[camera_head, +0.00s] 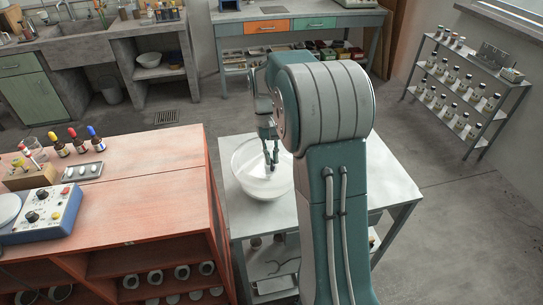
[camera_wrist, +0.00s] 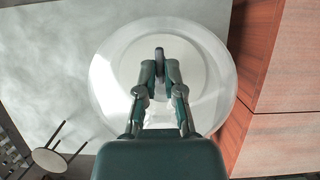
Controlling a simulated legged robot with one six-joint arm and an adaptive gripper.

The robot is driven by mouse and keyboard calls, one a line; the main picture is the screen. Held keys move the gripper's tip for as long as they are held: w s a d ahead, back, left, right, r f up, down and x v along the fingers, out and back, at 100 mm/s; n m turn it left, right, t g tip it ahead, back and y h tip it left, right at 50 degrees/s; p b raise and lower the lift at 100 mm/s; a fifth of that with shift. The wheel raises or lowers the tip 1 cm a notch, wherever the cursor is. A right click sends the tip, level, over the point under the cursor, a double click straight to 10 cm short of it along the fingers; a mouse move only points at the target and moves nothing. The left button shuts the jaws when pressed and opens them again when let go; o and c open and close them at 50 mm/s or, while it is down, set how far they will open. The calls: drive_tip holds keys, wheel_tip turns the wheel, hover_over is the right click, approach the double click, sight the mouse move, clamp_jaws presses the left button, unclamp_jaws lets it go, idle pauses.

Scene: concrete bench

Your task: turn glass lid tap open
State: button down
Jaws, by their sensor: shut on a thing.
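A round clear glass vessel with a glass lid (camera_head: 247,183) stands on the pale metal table. In the wrist view the glass lid (camera_wrist: 105,78) fills the middle, as a wide transparent ring around a white disc. A small dark tap (camera_wrist: 159,56) stands near the centre of the lid and shows between the fingertips. My gripper (camera_wrist: 159,76) is over the lid with its two fingers closed on the tap. In the head view my gripper (camera_head: 271,158) reaches down to the lid from above; the tap itself is too small to make out there.
The metal table (camera_head: 385,180) is clear to the right of my arm. A red wooden bench (camera_head: 140,205) stands close on the left, with a blue control box (camera_head: 45,213), dropper bottles (camera_head: 78,141) and a tray. A bottle rack (camera_head: 465,95) stands at the right wall.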

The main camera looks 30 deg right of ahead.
drive_tip(key=c, duration=0.8)
unclamp_jaws()
drive_tip(key=shift+o, duration=0.2)
drive_tip(key=v, duration=1.2)
drive_tip(key=shift+a, duration=0.1)
drive_tip(key=s+a+r+n+t+h, duration=0.15)
drive_tip(key=s+a+r+t, duration=0.35)
drive_tip(key=s+a, duration=0.55)
drive_tip(key=s+a+f+t, duration=0.1)
drive_tip(key=s+f+t, duration=0.1)
drive_tip(key=s, duration=0.5)
drive_tip(key=s+a+f+n+t, duration=0.1)
drive_tip(key=s+a+f+t, duration=0.1)
drive_tip(key=s, duration=0.5)
drive_tip(key=shift+a+f+t, duration=0.2)
drive_tip(key=shift+f+t, duration=0.3)
drive_tip(key=shift+f, duration=0.15)
